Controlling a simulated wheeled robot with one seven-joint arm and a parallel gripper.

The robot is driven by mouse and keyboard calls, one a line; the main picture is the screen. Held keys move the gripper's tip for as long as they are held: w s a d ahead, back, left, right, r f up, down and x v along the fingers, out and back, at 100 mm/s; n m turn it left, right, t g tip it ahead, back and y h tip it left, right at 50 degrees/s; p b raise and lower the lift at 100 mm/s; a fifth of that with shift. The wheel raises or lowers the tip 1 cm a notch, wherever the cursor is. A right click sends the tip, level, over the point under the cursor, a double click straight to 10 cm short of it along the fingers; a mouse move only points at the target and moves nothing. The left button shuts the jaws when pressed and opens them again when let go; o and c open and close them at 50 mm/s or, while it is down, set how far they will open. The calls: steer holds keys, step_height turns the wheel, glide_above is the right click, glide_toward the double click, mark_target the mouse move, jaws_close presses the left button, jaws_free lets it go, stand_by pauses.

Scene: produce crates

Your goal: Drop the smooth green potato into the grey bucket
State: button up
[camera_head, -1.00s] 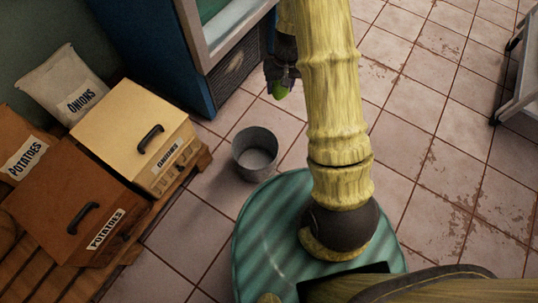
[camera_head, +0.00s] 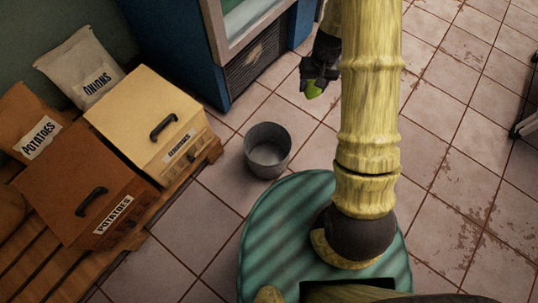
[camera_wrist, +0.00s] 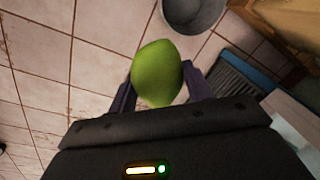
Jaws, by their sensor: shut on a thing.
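The smooth green potato (camera_wrist: 157,72) is between the two fingers of my gripper (camera_wrist: 160,88) in the wrist view, and the gripper is shut on it. In the head view the potato (camera_head: 314,89) shows as a small green patch below my dark gripper (camera_head: 318,82), partly covered by it. The grey bucket (camera_head: 252,143) stands upright on the tiled floor, down and left of the gripper in the head view. In the wrist view the bucket (camera_wrist: 208,24) is cut by the top edge, up and right of the potato. The potato is apart from the bucket. The bucket looks empty.
Wooden boxes labelled potatoes (camera_head: 75,190) and another pale box (camera_head: 140,112) stand on a pallet at the left, beside an onions sack (camera_head: 75,65). A blue cooler (camera_head: 180,50) stands at the back. Bare floor tiles (camera_head: 285,110) lie between the bucket and gripper.

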steer(key=s+a+f+n+b, duration=0.2)
steer(key=a+f+b, duration=0.4)
steer(key=f, duration=0.5)
steer(key=s+a+f+n+b, duration=0.2)
steer(key=a+f+b, duration=0.4)
steer(key=f, duration=0.5)
steer(key=shift+a+b, duration=0.4)
steer(key=shift+b, duration=0.25)
steer(key=shift+s, duration=0.1)
step_height(320, 180, down, 6)
steer(key=b, duration=0.6)
steer(key=o, duration=1.1)
steer(key=shift+o, duration=0.2)
